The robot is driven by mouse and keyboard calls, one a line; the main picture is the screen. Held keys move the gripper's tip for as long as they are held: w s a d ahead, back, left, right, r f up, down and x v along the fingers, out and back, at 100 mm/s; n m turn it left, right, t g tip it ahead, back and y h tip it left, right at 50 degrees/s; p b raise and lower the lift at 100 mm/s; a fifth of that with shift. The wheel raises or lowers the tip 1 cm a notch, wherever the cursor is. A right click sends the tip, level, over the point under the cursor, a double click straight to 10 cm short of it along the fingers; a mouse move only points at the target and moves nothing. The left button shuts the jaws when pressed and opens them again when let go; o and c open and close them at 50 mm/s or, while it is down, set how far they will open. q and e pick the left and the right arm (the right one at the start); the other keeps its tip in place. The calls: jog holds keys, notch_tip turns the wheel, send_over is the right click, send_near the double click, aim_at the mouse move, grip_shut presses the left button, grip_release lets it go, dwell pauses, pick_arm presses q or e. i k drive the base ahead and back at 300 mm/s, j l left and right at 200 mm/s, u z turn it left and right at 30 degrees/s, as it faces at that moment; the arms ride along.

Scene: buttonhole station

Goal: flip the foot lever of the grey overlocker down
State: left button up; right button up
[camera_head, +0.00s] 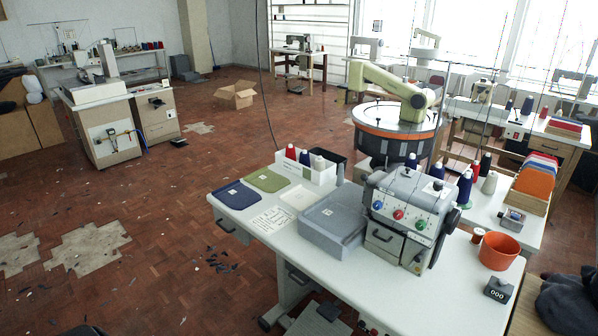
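The grey overlocker (405,215) stands on the white table (395,295) at the right of the head view. Its front carries several coloured dials and a small drawer-like cover with a black handle. A dark handwheel (452,218) sits on its right side. Thread cones stand behind and above it. I cannot make out the foot lever or its position at this size. Neither of my grippers is in view.
A grey flat box (333,226) adjoins the overlocker's left side. An orange pot (498,251) and a black counter (497,289) stand to its right. Blue and green pads, a paper and a white bin lie further left. The table's front right is clear.

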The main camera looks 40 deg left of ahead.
aim_at(364, 178)
jog(key=u, duration=0.7)
